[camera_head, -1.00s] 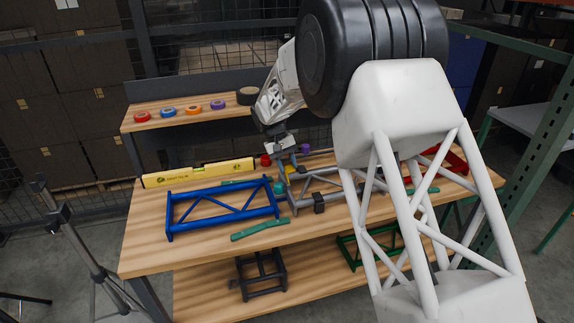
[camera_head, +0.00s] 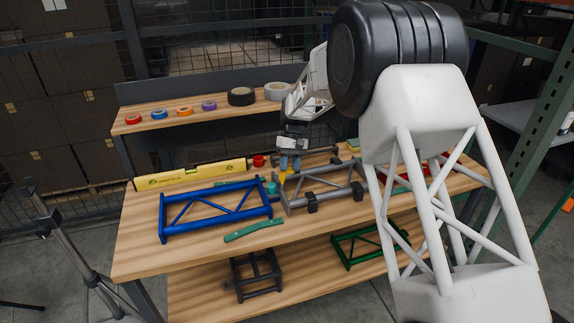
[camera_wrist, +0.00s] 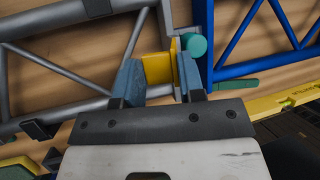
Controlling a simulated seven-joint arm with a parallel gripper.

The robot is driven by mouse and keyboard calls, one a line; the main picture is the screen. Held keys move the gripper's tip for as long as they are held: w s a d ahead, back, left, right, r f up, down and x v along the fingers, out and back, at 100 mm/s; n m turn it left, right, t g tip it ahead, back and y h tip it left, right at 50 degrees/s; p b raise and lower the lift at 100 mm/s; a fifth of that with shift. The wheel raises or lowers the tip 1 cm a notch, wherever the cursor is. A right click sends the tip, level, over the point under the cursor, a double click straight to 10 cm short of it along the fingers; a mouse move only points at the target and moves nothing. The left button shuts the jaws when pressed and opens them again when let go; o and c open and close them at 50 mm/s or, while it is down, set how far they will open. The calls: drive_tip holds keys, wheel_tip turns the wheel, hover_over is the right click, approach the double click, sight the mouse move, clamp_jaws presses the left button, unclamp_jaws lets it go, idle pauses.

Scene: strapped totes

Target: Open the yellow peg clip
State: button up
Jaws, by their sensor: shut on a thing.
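The yellow peg clip (camera_wrist: 158,68) shows in the wrist view between the two blue-padded fingers of my gripper (camera_wrist: 160,80). Its yellow body spans the gap, and a thin upright yellow part stands beside the right finger. My gripper is shut on it. In the head view the yellow clip (camera_head: 284,177) is a small patch below my gripper (camera_head: 290,163), at the left end of the grey frame (camera_head: 326,184). A teal round piece (camera_wrist: 195,45) sits right beside the clip. The finger pads hide part of the clip.
A blue frame (camera_head: 217,209) lies left of the grey one, with a green strip (camera_head: 253,230) in front. A yellow level (camera_head: 190,174) and a red roll (camera_head: 258,161) lie behind. Several tape rolls stand on the rear shelf (camera_head: 220,113). The front left bench top is clear.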

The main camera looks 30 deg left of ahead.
drive_tip(key=shift+d+f, duration=0.1)
drive_tip(key=shift+f, duration=0.05)
drive_tip(key=o, duration=0.8)
drive_tip(key=shift+w, duration=0.1)
drive_tip(key=shift+v, duration=3.95)
drive_tip(key=shift+d, duration=0.1)
